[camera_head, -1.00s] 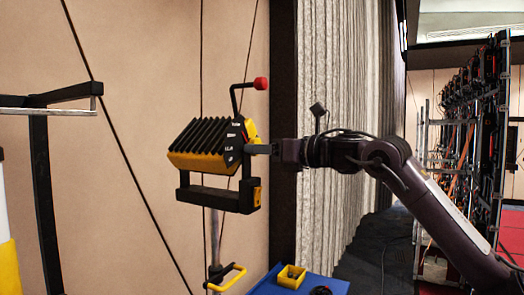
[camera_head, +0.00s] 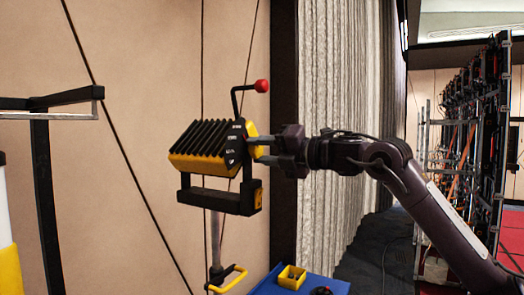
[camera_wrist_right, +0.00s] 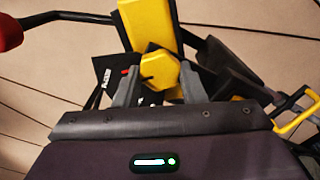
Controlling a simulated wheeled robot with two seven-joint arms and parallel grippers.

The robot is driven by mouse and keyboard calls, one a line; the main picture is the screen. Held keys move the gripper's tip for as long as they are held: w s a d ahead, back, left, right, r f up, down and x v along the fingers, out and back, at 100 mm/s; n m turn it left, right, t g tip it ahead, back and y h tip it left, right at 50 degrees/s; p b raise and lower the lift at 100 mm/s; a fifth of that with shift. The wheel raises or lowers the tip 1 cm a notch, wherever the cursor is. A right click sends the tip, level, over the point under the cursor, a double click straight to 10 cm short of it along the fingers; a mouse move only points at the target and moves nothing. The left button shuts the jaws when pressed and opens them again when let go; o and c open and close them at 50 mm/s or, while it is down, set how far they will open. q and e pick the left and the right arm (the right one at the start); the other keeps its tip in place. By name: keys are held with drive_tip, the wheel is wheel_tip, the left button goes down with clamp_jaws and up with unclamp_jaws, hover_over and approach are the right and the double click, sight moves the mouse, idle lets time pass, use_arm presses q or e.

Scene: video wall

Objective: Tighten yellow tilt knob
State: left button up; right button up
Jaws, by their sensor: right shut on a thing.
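The yellow tilt knob (camera_wrist_right: 160,69) is a faceted yellow piece on the side of the fixture, seen between my fingers in the right wrist view. The fixture (camera_head: 198,163) is a yellow housing with black ribs, seated in a black yoke (camera_head: 215,198) on an upright pole. My right gripper (camera_head: 262,150) reaches in from the right, its two fingertips at the fixture's right side. It also shows in the right wrist view (camera_wrist_right: 158,86), shut on the knob with a finger on each side. The fingers partly cover the knob in the head view. My left gripper is not in view.
A cranked black handle with a red ball (camera_head: 262,86) rises above the fixture. A yellow handle (camera_head: 228,279) sits low on the pole. A blue surface (camera_head: 268,288) below holds a small yellow box (camera_head: 291,277). A grey curtain (camera_head: 345,120) hangs behind my arm.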

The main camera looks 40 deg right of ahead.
drive_tip(key=m, duration=0.5)
drive_tip(key=shift+r, duration=0.15)
drive_tip(key=shift+m+p, duration=0.4)
drive_tip(key=shift+m, duration=1.6)
drive_tip(key=o, duration=1)
drive_tip(key=shift+d, duration=0.1)
drive_tip(key=shift+s, duration=0.1)
